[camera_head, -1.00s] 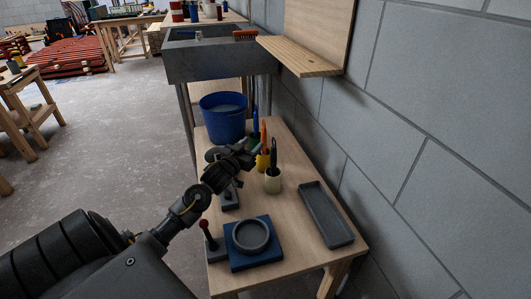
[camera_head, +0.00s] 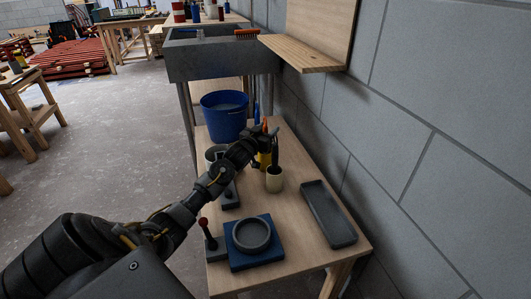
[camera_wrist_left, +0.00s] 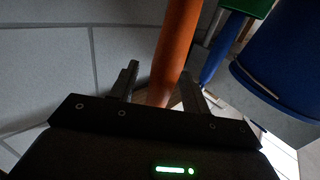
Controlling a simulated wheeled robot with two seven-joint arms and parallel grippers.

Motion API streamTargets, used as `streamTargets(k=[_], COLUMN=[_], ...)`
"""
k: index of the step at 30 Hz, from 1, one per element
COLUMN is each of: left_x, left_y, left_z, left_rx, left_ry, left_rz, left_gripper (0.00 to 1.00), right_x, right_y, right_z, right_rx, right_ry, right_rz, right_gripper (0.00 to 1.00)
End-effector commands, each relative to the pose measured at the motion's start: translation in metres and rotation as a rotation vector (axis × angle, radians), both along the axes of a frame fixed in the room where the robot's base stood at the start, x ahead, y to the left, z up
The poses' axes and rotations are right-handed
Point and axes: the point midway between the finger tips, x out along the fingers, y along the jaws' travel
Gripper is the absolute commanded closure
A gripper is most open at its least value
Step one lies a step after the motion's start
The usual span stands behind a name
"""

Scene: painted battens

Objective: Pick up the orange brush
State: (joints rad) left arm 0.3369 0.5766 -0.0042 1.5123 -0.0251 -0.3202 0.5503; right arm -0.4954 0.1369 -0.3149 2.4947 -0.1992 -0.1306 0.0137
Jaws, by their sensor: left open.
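My right gripper is not in view.
A blue bucket (camera_head: 223,118) and a blue handle (camera_head: 257,112) are behind. A grey tray (camera_head: 328,215) and a blue block with a round dish (camera_head: 251,257) lie nearer.

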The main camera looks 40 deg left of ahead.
Motion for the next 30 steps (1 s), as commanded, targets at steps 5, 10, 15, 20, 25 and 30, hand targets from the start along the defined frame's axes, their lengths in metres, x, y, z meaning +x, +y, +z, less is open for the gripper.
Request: streamTargets(k=[5, 10, 15, 20, 25, 30], left_x=[0.0038, 0.0036, 0.0035, 0.0035, 0.0034, 0.0035], left_y=[0.0003, 0.0002, 0.0002, 0.0003, 0.0003, 0.0004], left_z=[0.0002, 0.0002, 0.0001, 0.0004, 0.0004, 0.0058], left_rx=[0.000, 0.000, 0.000, 0.000, 0.000, 0.000], left_ry=[0.000, 0.000, 0.000, 0.000, 0.000, -0.002], left_rz=[-0.001, -0.001, -0.001, -0.001, -0.001, -0.001], left_gripper=[0.53, 0.61, 0.83, 1.00, 1.00, 1.00], right_x=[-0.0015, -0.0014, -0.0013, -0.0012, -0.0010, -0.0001], right_y=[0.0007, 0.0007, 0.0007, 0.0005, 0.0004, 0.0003], right_z=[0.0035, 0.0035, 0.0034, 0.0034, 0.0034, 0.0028], right_rx=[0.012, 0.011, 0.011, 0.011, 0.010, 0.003], right_ry=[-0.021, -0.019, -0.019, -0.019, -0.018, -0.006], right_rz=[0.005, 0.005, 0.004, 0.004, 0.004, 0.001], right_gripper=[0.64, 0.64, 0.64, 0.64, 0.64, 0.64])
